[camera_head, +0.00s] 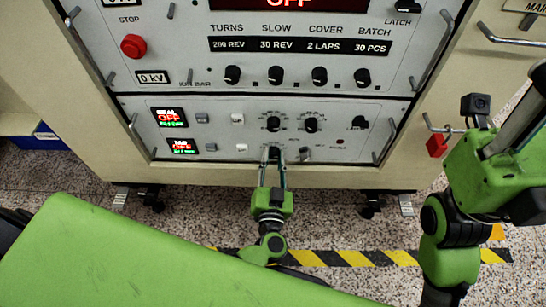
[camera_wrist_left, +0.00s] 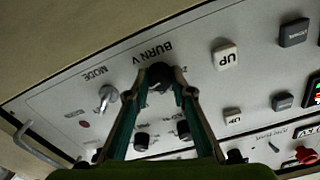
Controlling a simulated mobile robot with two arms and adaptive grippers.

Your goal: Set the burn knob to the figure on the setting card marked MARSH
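The burn knob (camera_wrist_left: 160,76) is a dark round knob under the upside-down label BURN V in the left wrist view. In the head view it is mostly hidden by my left gripper (camera_head: 272,152), at the bottom row of the lower panel. In the left wrist view, my left gripper (camera_wrist_left: 164,78) has its two fingertips on either side of the knob, and they appear to touch it. The knob's pointer and scale are hidden. My right arm (camera_head: 480,165) is at the right of the head view; its fingers cannot be made out. No card marked MARSH is readable.
The lower panel (camera_head: 225,105) also bears two dark knobs, a MODE switch (camera_wrist_left: 108,97), UP (camera_wrist_left: 226,56) and DOWN (camera_wrist_left: 294,32) buttons and small displays. Metal handles (camera_head: 384,142) stick out at its sides. A red stop button (camera_head: 134,46) is above left.

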